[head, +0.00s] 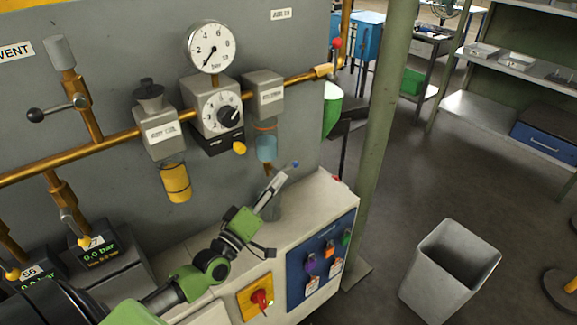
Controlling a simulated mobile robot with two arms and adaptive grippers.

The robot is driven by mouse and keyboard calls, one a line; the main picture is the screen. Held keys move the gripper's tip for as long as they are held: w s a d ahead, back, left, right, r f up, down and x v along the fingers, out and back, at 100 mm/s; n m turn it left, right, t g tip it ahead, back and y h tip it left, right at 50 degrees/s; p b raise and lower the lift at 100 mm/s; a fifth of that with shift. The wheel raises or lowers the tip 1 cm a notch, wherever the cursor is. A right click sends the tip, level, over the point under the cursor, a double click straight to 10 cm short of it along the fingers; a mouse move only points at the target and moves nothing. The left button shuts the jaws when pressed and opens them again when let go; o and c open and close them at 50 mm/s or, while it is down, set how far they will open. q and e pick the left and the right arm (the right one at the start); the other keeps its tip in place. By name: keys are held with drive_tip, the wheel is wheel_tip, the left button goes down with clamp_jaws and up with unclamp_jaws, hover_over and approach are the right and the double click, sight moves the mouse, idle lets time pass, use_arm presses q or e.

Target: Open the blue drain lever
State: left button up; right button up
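A small blue tip (295,164), which may be the end of the blue drain lever, shows just beyond my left gripper's fingertips. The rest of that lever is hidden or too small to make out. Just to the left, a bluish bowl (266,148) hangs under a grey block (264,92) on the brass pipe, with a short brass piece below it. My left gripper (281,178) reaches up from the lower left, with its fingers close to the bowl's lower end. I cannot tell whether it touches the lever or whether its fingers are apart. My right gripper is out of view.
A pressure gauge (211,46) and a regulator with a black knob (219,108) sit left of the bowl. A yellow bowl (175,183) hangs farther left. A blue control panel (321,260) faces the right side. A grey bin (450,270) stands on open floor.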

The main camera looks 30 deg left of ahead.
sight(289, 168)
use_arm(q)
drive_tip(key=shift+x, duration=3.2)
drive_tip(key=shift+d, duration=0.1)
clamp_jaws()
